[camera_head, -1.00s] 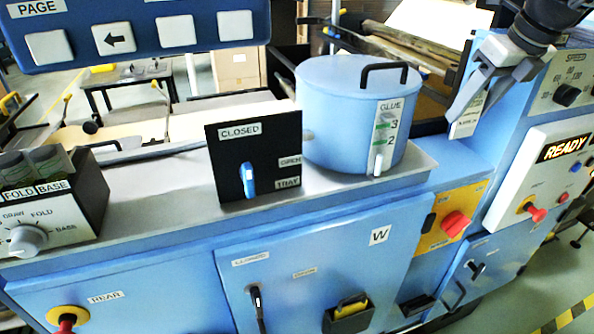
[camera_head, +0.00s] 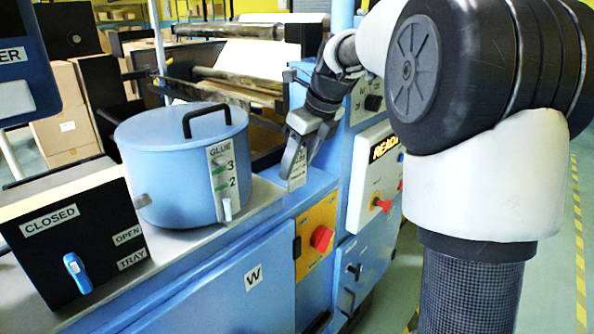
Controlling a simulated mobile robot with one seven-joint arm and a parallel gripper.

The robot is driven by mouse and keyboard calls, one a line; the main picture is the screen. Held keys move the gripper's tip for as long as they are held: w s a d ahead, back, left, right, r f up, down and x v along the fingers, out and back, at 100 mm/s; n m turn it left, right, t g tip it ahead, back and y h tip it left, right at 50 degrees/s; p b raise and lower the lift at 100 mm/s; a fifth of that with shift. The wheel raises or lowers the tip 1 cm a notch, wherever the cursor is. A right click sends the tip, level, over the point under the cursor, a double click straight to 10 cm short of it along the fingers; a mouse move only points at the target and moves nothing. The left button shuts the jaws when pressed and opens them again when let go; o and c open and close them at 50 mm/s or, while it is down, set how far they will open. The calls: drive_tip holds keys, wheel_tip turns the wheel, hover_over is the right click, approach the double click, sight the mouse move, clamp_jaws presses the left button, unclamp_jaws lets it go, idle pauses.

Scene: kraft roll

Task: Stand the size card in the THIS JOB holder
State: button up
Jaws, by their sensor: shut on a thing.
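My gripper (camera_head: 299,160) points down beside the blue glue pot, shut on a small pale card with dark print (camera_head: 298,173), which I take to be the size card. The card hangs upright between the fingertips, in front of the blue machine body. Its print is too small to read. I cannot make out a holder marked THIS JOB in this view; my arm covers much of the right side.
The glue pot (camera_head: 180,165) with its black handle stands left of my gripper. A black CLOSED/OPEN/TRAY panel (camera_head: 70,240) is further left. The READY panel (camera_head: 372,185) and a red knob on an orange plate (camera_head: 318,236) are close by on the right.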

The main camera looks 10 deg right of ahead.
drive_tip(key=shift+f, duration=0.85)
drive_tip(key=shift+f, duration=0.1)
drive_tip(key=o, duration=0.8)
